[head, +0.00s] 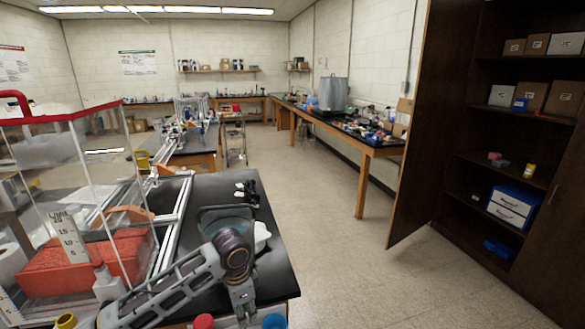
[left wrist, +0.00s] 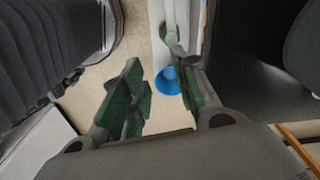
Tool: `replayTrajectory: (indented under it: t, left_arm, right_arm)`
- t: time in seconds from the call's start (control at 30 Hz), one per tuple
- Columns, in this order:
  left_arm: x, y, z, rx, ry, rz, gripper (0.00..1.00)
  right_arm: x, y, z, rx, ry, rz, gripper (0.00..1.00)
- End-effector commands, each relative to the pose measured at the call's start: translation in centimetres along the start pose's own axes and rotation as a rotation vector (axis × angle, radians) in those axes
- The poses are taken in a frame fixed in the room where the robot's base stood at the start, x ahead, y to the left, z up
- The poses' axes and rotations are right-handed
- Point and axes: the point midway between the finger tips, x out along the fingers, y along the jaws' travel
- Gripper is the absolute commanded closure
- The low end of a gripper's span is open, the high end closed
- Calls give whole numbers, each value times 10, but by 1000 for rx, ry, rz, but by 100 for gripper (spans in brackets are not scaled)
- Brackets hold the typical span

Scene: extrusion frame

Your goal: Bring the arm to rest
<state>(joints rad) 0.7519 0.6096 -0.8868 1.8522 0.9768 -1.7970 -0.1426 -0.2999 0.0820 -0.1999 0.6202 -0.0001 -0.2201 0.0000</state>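My left arm reaches in from the lower left of the head view, over the dark bench top (head: 225,186). Its wrist bends down, and my left gripper (head: 244,306) is near the bench's front edge, partly cut off by the picture's bottom. In the left wrist view, the two green-padded fingers of the left gripper (left wrist: 157,62) stand apart with nothing between them. Pale floor and a round blue thing (left wrist: 167,80) show beyond the fingers. My right gripper is in neither view.
A clear red-edged case (head: 75,134) and an aluminium extrusion frame (head: 176,212) stand at the left. A red cap (head: 204,321) and a blue cap (head: 275,321) show at the bottom edge. An open dark cabinet (head: 480,150) stands right. The aisle floor (head: 320,225) is clear.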

Motion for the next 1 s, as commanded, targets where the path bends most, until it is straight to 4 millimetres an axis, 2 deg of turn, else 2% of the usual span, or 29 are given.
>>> replayTrajectory:
  t: [0.1,0.5,1.0]
  left_arm:
    - [10,16,-6,-2,32,6,70]
    - [31,58,-19,-52,143,10,70]
    - [46,93,-15,-188,263,8,70]
  right_arm:
    - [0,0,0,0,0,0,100]
    - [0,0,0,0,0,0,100]
    - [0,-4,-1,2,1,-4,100]
